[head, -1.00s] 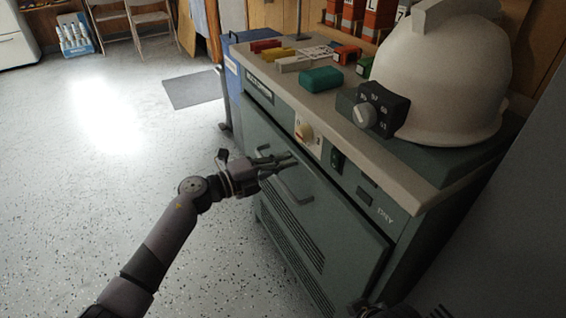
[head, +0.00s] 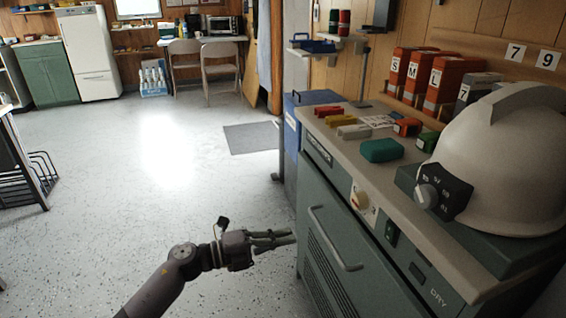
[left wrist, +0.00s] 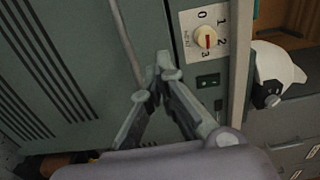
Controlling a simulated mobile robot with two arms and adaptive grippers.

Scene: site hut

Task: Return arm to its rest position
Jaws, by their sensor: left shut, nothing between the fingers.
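My left gripper (head: 292,237) is shut and empty in the head view. Its arm comes in from the lower left, over the floor. The fingers point right, toward the green drying cabinet (head: 318,195) and its bar handle (head: 336,240). In the left wrist view the shut fingertips (left wrist: 160,68) show in front of the cabinet door (left wrist: 95,60), close to the handle (left wrist: 126,40). I cannot tell the exact gap. The dial (left wrist: 205,38) is just right of the fingertips there. My right gripper is not in view.
The cabinet top holds a white helmet (head: 505,165), a teal block (head: 382,150) and several small coloured blocks. Orange boxes (head: 412,75) stand behind. A blue bin (head: 291,130) is beyond the cabinet. A dark rack (head: 30,170) is at far left. The floor (head: 130,220) between is clear.

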